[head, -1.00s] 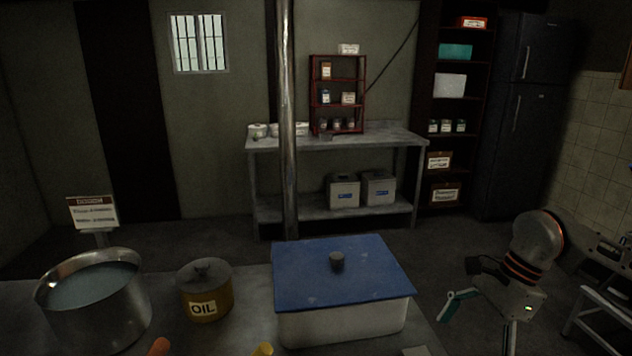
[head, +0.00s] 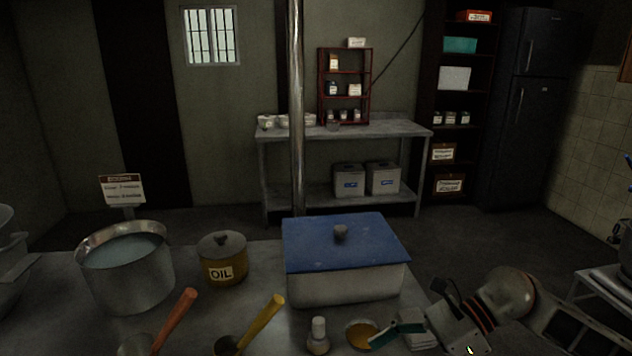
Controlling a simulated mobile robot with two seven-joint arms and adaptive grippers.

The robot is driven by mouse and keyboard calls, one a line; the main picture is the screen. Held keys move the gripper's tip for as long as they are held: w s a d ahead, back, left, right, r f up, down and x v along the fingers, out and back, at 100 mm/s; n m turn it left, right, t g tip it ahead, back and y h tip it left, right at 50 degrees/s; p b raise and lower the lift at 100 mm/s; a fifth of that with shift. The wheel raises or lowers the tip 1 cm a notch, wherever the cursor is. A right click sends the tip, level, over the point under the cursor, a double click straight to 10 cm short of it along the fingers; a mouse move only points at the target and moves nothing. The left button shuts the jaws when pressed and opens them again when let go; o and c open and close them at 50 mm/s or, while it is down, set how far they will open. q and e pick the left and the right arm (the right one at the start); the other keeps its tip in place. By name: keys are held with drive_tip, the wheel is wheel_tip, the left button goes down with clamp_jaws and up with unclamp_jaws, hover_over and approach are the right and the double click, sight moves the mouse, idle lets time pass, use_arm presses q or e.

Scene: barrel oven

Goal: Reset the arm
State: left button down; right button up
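My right gripper (head: 396,334) reaches in at the lower right of the head view, at the table's right side. One teal fingertip shows, splayed out from the gripper's body, over or beside a small bowl with orange-yellow contents (head: 360,335). The other finger is hidden or below the picture's edge. I see nothing held in it. The blue-lidded white box (head: 345,285) stands just behind and left of the gripper. My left arm and gripper are not in view.
The table (head: 60,310) holds a pot of liquid (head: 125,280), a yellow oil pot (head: 222,262), orange-handled (head: 178,318) and yellow-handled (head: 262,318) tools, a small white-topped bottle (head: 318,335) and a pale stack (head: 412,325). Open floor lies beyond; a metal shelf table (head: 345,132) stands at the back.

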drive_tip(key=a+r+m+t+y, duration=0.45)
drive_tip(key=a+m+y, duration=0.4)
drive_tip(key=m, duration=0.25)
drive_tip(key=w+d+f+m+t+h, duration=0.2)
drive_tip(key=d+f+m+t+h, duration=0.4)
drive_tip(key=m, duration=0.7)
drive_tip(key=w+d+f+m+t+h, duration=0.25)
drive_tip(key=f+m+t+h, duration=0.4)
drive_tip(key=m, duration=0.65)
drive_tip(key=s+d+f+m+g+h, duration=0.2)
drive_tip(key=s+d+f+m, duration=0.2)
drive_tip(key=f, duration=0.6)
drive_tip(key=s+d+f+m+g+h, duration=0.2)
drive_tip(key=s+d+f+m, duration=0.2)
drive_tip(key=s+f+m, duration=0.3)
drive_tip(key=s+f, duration=0.3)
drive_tip(key=s, duration=0.1)
drive_tip(key=shift+m, duration=0.4)
